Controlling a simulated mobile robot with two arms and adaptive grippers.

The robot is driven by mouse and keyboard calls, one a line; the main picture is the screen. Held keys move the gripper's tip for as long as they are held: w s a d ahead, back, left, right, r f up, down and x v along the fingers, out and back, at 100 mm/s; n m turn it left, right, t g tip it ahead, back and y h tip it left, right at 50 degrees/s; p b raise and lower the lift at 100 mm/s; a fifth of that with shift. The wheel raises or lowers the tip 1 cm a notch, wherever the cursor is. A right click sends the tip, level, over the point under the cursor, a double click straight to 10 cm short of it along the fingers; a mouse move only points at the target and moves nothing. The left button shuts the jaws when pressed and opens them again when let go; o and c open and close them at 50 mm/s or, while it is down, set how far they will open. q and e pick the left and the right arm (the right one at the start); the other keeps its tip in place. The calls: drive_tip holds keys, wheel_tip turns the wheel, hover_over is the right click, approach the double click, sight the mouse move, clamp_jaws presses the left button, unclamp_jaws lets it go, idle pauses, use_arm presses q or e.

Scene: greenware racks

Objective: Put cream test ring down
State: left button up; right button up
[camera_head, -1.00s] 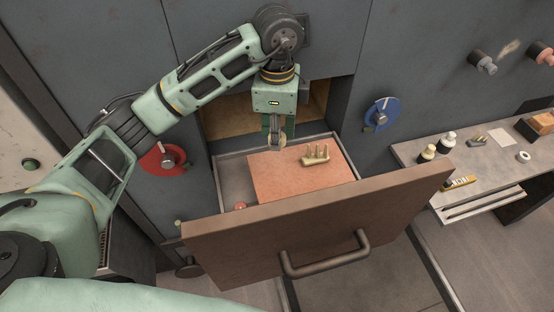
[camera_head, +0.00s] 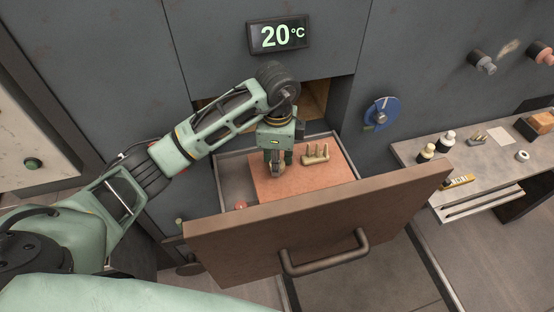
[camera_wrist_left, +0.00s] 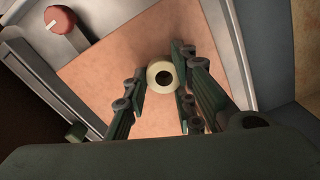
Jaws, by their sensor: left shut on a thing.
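The cream test ring (camera_wrist_left: 163,75) is a thick pale ring with a dark hole, held between the fingertips of my left gripper (camera_wrist_left: 163,82). In the head view my left gripper (camera_head: 276,170) points down over the terracotta slab (camera_head: 318,178) in the open drawer, left of the stand with upright pegs (camera_head: 315,155). The ring shows there only as a small pale spot at the fingertips. It is low over the slab; I cannot tell whether it touches. My right gripper is not in view.
The drawer front (camera_head: 320,222) with its bar handle stands across the near side. A small red round piece (camera_head: 240,205) lies in the drawer's front left corner. A side shelf (camera_head: 480,170) with bottles stands at right. A display (camera_head: 279,36) reads 20°C.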

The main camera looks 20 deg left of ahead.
use_arm(q)
drive_tip(key=shift+f, duration=0.15)
drive_tip(key=o, duration=1)
drive_tip(key=shift+o, duration=0.2)
drive_tip(key=shift+r, duration=0.55)
wheel_tip(320, 180, up, 11)
drive_tip(key=b, duration=0.1)
drive_tip(key=shift+r, duration=0.15)
